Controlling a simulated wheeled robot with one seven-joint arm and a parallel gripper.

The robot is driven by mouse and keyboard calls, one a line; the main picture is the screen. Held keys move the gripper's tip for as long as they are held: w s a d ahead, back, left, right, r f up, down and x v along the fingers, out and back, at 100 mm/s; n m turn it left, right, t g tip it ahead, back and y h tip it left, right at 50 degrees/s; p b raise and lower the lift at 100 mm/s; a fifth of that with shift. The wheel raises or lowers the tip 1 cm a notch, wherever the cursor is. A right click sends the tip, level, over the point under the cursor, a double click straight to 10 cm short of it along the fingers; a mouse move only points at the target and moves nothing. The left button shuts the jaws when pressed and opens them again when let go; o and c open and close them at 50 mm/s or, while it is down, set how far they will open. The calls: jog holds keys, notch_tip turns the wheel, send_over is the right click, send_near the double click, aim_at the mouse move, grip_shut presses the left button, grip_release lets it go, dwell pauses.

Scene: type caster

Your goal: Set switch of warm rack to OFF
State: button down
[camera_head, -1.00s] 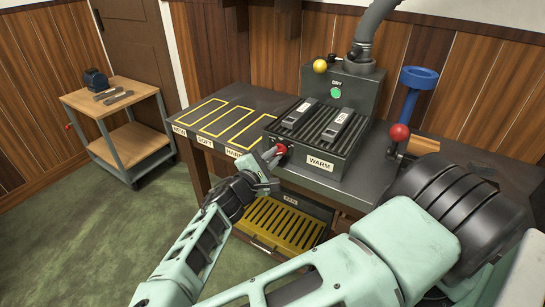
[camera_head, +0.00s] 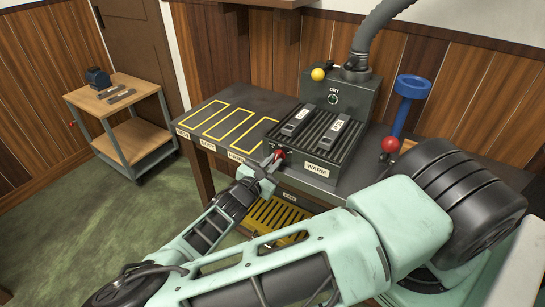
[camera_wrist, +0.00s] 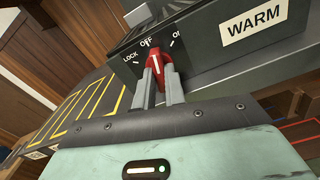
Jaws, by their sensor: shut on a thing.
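The warm rack (camera_head: 318,158) is a dark ribbed box on the bench with a "WARM" label, which also shows in the wrist view (camera_wrist: 252,25). Its switch is a red knob (camera_wrist: 156,62) on the front face, with marks LOCK, OFF and ON around it. The white line on the knob points up toward OFF. My gripper (camera_wrist: 160,78) is shut on the knob, one finger on each side. In the head view my gripper (camera_head: 271,163) reaches the red knob (camera_head: 279,154) at the rack's left front; the fingers partly hide it.
Two dark labelled blocks (camera_head: 296,122) lie on the rack. Behind stands a DRY unit (camera_head: 345,97) with a yellow ball and an unlit round lamp. Yellow-outlined slots (camera_head: 230,123) to the left are empty. A red-balled lever (camera_head: 391,145) stands right. A wooden cart (camera_head: 118,100) is far left.

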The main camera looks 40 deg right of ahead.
jog(key=shift+n+p, duration=0.65)
jog(key=shift+n, duration=0.65)
jog(key=shift+f, duration=0.1)
jog(key=c, duration=1.5)
grip_release()
jog(key=shift+o, duration=0.2)
jog(key=b+v, duration=0.3)
jog(key=v, duration=1.4)
jog(key=shift+a, duration=0.2)
jog(key=shift+s, duration=0.1)
